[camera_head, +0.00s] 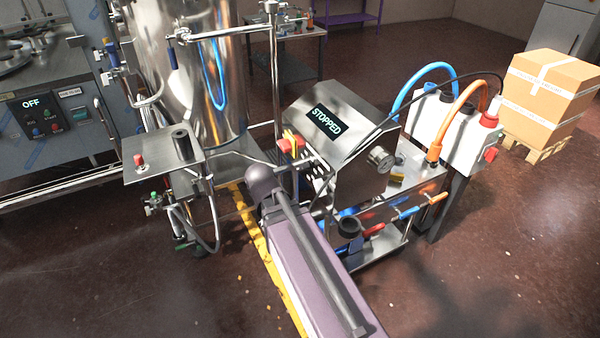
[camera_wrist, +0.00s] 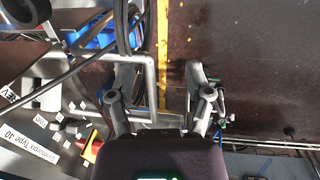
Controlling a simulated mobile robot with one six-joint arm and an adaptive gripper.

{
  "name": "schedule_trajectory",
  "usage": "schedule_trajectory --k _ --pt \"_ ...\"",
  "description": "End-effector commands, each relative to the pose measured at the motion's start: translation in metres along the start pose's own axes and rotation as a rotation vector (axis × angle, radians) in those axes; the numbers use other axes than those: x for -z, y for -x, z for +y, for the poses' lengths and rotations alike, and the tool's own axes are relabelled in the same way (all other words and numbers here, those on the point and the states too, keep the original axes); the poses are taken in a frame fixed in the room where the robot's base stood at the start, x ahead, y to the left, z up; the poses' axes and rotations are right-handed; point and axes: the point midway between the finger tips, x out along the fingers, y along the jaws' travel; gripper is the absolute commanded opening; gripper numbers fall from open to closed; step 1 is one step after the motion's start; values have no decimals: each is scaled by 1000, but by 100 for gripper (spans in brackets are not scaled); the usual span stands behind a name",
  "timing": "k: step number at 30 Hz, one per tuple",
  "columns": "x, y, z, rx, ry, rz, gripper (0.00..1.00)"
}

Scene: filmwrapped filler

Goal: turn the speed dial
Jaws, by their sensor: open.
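A steel control box with a lit display reading STOPPED (camera_head: 325,123) stands at the centre of the head view. A round silver knob (camera_head: 380,159) sits on its right side; it looks like the speed dial, but I see no label on it. A red and yellow switch (camera_head: 291,143) is at the box's left edge, and it shows at lower left in the wrist view (camera_wrist: 92,146). My gripper (camera_wrist: 160,90) is open, its fingers spread on both sides of a bent metal tube (camera_wrist: 147,75); contact cannot be told. The head view does not clearly show my gripper.
A white socket box (camera_head: 455,128) with blue and orange hoses stands right. A small steel stand with a red button (camera_head: 138,159) is left. A carton (camera_head: 548,90) sits on a pallet. Dark floor at right is open.

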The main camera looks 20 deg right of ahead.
Motion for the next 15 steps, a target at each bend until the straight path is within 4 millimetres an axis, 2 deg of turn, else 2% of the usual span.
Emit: schedule_trajectory --k 1,6,15 --pt "11 -15 4 -40 24 -5 66" --pt "40 -41 26 -220 126 -36 66" --pt "96 -69 64 -576 317 -141 66"
